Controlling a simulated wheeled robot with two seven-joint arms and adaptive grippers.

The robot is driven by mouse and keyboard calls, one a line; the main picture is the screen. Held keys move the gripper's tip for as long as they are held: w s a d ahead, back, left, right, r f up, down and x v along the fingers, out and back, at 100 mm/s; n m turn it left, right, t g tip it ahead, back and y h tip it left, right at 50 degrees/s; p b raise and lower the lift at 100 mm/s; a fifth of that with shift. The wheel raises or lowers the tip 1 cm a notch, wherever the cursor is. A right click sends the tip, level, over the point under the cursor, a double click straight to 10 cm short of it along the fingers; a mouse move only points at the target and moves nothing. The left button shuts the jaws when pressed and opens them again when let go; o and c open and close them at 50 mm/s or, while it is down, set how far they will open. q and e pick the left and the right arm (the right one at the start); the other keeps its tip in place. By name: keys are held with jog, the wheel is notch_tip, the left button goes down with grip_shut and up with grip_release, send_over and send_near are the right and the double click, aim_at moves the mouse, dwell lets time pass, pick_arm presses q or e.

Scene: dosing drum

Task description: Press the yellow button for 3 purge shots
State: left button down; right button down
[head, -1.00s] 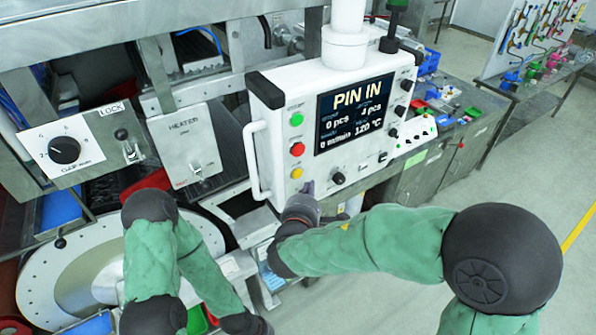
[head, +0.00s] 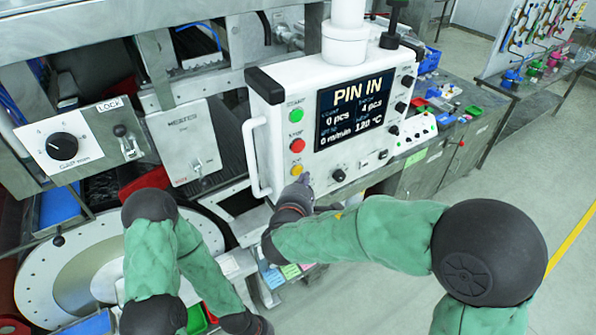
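The yellow button (head: 296,170) is the lowest of three round buttons on the left side of the white control panel (head: 262,88). The green button (head: 296,115) and red button (head: 297,145) are above it. The panel's screen (head: 352,108) reads "PIN IN", with "0 pcs", "4 pcs", "0 m/min" and "120 °C". My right gripper (head: 304,180) is just below the yellow button, its tip close to it; I cannot tell whether they touch. Its fingers are small and partly hidden, so open or shut is unclear. My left arm hangs at lower left; its gripper is not clearly visible.
A white vertical handle (head: 256,160) stands out on the panel's left edge. A black selector knob (head: 338,175) is right of my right gripper. A large round drum plate (head: 40,285) is at lower left. Open floor (head: 490,150) lies to the right.

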dwell(0.8)
jog(key=shift+w+a+b, duration=0.25)
jog(key=shift+w+b, duration=0.1)
jog(key=shift+b, duration=0.15)
jog(key=shift+w+a+b, duration=0.25)
jog(key=shift+w+b, duration=0.05)
dwell(0.7)
jog(key=shift+s+d, duration=0.1)
dwell(0.4)
jog(key=shift+s+d+b, duration=0.4)
jog(key=shift+s+b, duration=0.15)
jog(key=shift+b, duration=0.05)
